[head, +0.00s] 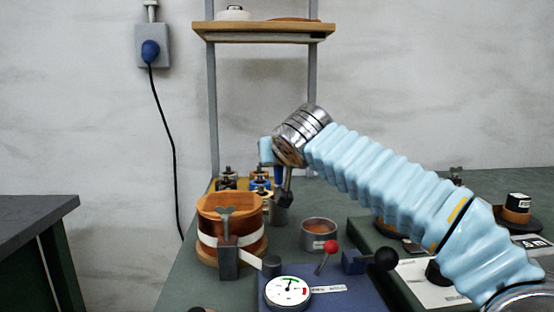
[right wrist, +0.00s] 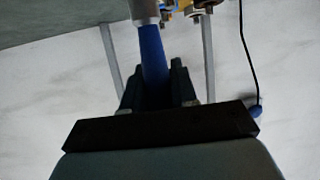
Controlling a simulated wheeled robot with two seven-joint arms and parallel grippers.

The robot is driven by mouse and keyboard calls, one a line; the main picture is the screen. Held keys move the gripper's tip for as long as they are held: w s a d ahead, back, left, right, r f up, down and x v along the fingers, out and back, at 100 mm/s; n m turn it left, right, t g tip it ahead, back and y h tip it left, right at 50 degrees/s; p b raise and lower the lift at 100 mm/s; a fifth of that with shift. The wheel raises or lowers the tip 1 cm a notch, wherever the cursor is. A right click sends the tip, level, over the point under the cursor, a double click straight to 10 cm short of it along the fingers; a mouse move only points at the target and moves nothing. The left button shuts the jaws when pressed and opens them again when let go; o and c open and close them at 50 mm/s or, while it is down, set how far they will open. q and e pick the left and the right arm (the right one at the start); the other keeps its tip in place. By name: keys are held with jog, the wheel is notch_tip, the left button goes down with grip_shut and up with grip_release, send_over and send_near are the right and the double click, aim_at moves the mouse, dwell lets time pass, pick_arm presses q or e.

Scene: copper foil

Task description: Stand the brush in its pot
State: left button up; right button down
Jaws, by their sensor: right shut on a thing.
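The brush shows its blue handle (right wrist: 153,55) between the dark fingers of my right gripper (right wrist: 158,85) in the right wrist view. In the head view a short stretch of the blue handle (head: 279,173) shows below my wrist, and my right gripper (head: 284,184) is shut on it. My left gripper is not in view.
A copper-coloured drum with a white band (head: 209,238) and clamp stands left of the pot. Several small jars (head: 228,180) are behind it. A round tin (head: 319,235) is to the right. A dial gauge (head: 288,291) and red-knobbed lever (head: 331,247) are in front.

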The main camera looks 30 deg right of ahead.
jog(key=shift+c, duration=2.4)
grip_release()
jog(key=shift+r+p, duration=0.85)
jog(key=shift+r, duration=0.25)
notch_tip(320, 180, up, 7)
jog(key=p, duration=0.4)
jog(key=shift+p, duration=0.4)
jog(key=shift+f, duration=0.1)
